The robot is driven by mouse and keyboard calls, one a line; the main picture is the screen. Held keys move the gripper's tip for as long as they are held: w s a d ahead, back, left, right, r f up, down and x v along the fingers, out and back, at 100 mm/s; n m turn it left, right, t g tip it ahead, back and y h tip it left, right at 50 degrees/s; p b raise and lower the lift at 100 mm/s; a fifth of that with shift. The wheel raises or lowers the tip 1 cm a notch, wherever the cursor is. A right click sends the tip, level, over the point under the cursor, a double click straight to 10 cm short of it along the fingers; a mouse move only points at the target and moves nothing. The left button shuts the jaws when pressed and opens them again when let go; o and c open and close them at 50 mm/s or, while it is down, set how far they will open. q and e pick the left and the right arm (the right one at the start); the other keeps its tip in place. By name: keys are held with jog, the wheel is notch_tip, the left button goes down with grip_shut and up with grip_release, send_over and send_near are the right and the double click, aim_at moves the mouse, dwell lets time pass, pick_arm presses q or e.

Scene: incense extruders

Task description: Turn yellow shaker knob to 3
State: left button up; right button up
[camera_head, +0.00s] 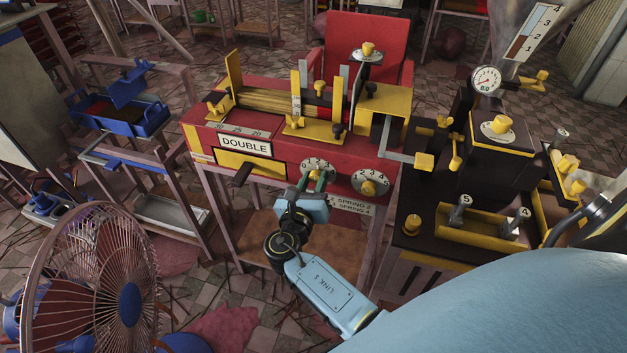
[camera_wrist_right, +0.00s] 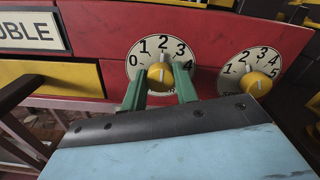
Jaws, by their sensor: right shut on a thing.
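My right gripper (camera_head: 314,184) reaches the front of the red machine (camera_head: 275,152). In the right wrist view, its green fingers (camera_wrist_right: 160,82) are shut on the yellow knob (camera_wrist_right: 161,73) of the left dial (camera_wrist_right: 146,52), one finger on each side. This dial is numbered 0 to 4, and the knob's white mark points up, roughly toward 2. A second yellow knob (camera_wrist_right: 258,84) sits free on the right dial (camera_wrist_right: 241,68), its mark also upward. No shaker label is readable. In the head view the fingers partly cover the left dial (camera_head: 318,167). My left gripper is not in view.
A DOUBLE sign (camera_head: 244,145) and a yellow drawer front (camera_head: 250,171) are left of the dials. A black machine (camera_head: 500,150) with yellow parts stands close on the right. A caged fan (camera_head: 95,270) is at the lower left.

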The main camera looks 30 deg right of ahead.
jog(key=shift+m, duration=1)
jog(key=m, duration=0.2)
jog(key=shift+m+b, duration=0.35)
jog(key=shift+m, duration=0.65)
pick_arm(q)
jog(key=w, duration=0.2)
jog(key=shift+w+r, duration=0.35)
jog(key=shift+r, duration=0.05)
pick_arm(e)
jog(key=shift+m, duration=0.5)
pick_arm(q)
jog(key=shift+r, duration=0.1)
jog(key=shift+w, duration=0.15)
